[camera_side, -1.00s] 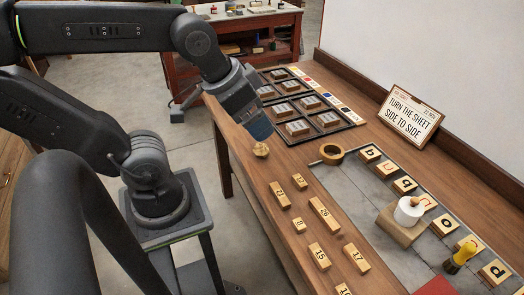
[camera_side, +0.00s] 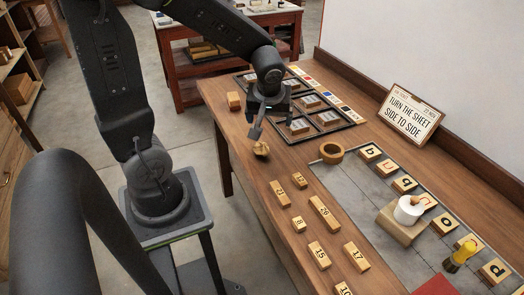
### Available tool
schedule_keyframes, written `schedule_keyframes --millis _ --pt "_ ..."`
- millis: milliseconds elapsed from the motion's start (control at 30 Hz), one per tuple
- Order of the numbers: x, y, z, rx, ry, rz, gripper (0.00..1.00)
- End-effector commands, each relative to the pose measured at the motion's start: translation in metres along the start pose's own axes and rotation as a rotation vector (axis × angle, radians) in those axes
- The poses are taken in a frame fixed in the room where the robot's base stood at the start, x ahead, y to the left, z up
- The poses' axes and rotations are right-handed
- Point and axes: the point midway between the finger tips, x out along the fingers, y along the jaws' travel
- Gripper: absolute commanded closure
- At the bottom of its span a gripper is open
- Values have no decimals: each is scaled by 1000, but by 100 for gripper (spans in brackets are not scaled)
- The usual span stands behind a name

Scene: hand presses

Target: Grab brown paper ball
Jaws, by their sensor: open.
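The brown paper ball (camera_side: 261,149) is a small crumpled lump on the wooden table, near its left edge and in front of the black tray. My gripper (camera_side: 268,129) points down just above and behind the ball, with its fingers apart. One finger reaches down close to the ball's upper left side. I cannot tell whether it touches the ball. Nothing shows between the fingers.
The black compartment tray (camera_side: 346,127) stands behind the ball, partly hidden by my gripper. A wooden block (camera_side: 234,101) lies at the tray's left. Numbered wooden blocks (camera_side: 279,193) lie in front, and a tape ring (camera_side: 332,152) sits to the right. Bare table surrounds the ball.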

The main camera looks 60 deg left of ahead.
Motion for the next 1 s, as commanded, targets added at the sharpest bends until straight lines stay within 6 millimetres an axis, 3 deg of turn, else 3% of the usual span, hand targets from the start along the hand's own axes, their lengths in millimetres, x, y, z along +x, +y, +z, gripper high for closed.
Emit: schedule_keyframes --millis 33,200,433,733,1000 --pt "19 -2 -5 -67 -5 -35 12" --pt "56 -7 -15 -230 2 -90 12" --pt "80 -10 -17 -284 6 -106 12" --pt "134 -16 -16 -281 4 -105 12" --pt "154 -18 -16 -283 5 -103 12"
